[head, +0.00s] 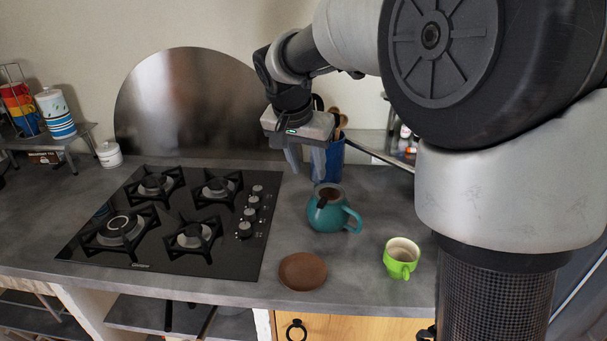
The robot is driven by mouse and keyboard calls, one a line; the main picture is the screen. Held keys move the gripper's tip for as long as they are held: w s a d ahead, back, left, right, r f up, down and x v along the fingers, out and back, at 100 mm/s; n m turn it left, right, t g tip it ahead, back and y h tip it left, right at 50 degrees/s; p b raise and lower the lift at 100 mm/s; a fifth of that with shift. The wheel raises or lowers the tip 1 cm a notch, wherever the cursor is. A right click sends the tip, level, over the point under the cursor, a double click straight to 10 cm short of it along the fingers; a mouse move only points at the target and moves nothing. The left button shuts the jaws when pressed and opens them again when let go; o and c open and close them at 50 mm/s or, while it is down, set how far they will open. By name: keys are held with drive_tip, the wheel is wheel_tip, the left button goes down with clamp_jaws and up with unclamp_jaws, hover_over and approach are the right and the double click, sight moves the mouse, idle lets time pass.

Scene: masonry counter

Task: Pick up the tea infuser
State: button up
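A teal teapot (328,217) with a handle on its right stands on the counter, its top brown. A small dark piece (322,201) shows at its rim; it may be part of the tea infuser, but I cannot tell. No other thing is clearly an infuser. My gripper (305,172) points down in the air, above and slightly left of the teapot in the picture. Its two fingers look apart, with nothing seen between them.
A brown round plate or lid (302,271) lies near the counter's front edge. A green cup (401,258) stands to the right. A black gas hob (165,220) is at left. A blue utensil holder (331,160) stands behind my gripper.

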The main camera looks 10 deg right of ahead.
hover_over(320, 205)
drive_tip(key=s+a, duration=0.2)
drive_tip(key=s, duration=0.1)
wheel_tip(320, 205, down, 11)
drive_tip(key=shift+w+d+r+p+x, duration=0.1)
drive_tip(key=shift+w+d+x, duration=0.05)
drive_tip(key=shift+x, duration=0.8)
drive_tip(key=shift+w+d+r+p+x, duration=0.1)
drive_tip(key=shift+w+d+x, duration=0.1)
drive_tip(key=shift+x, duration=0.7)
drive_tip(key=shift+w+d+r+p+x, duration=0.1)
drive_tip(key=shift+w+x, duration=0.05)
drive_tip(key=shift+x, duration=0.8)
clamp_jaws()
